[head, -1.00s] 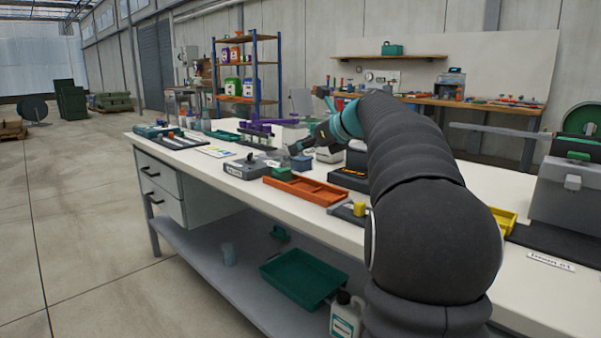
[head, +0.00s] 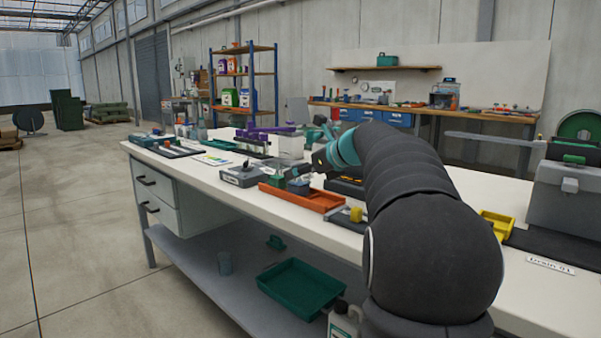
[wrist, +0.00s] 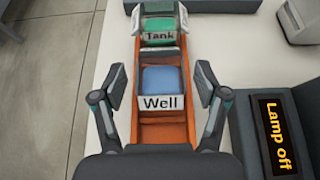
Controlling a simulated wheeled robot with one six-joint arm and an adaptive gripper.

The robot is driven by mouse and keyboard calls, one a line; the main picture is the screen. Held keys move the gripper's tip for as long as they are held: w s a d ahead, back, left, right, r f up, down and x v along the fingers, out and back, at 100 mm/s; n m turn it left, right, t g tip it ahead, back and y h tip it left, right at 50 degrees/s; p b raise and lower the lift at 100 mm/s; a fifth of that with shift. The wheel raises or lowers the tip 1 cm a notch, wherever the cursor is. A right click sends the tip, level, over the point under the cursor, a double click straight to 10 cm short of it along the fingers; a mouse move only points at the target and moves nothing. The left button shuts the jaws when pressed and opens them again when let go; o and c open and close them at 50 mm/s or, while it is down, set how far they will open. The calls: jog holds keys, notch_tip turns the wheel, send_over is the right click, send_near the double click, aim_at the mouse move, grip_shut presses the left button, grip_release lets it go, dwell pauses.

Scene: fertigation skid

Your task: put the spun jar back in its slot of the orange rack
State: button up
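The orange rack (head: 322,201) lies on the bench and runs up the middle of the wrist view (wrist: 149,133). A green-topped jar (head: 278,181) stands at its far end, by the "Tank" label, and also shows in the wrist view (wrist: 159,23). A blue-topped jar (wrist: 162,79) sits in the rack nearer to me, by the "Well" label; it shows in the head view (head: 298,187). My gripper (wrist: 161,100) is open above the rack, one finger to each side, with gaps between the fingers and the blue-topped jar.
A grey device (head: 242,176) stands just left of the rack. A black display reading "Lamp off" (wrist: 277,133) is close on the right. A small holder with a yellow knob (head: 356,214) lies at the rack's near end. Open floor lies left of the bench.

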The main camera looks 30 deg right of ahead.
jog(key=shift+r, duration=0.2)
jog(key=p+v, duration=0.1)
jog(key=v, duration=1.1)
jog(key=shift+s+f, duration=0.1)
jog(key=shift+f, duration=0.05)
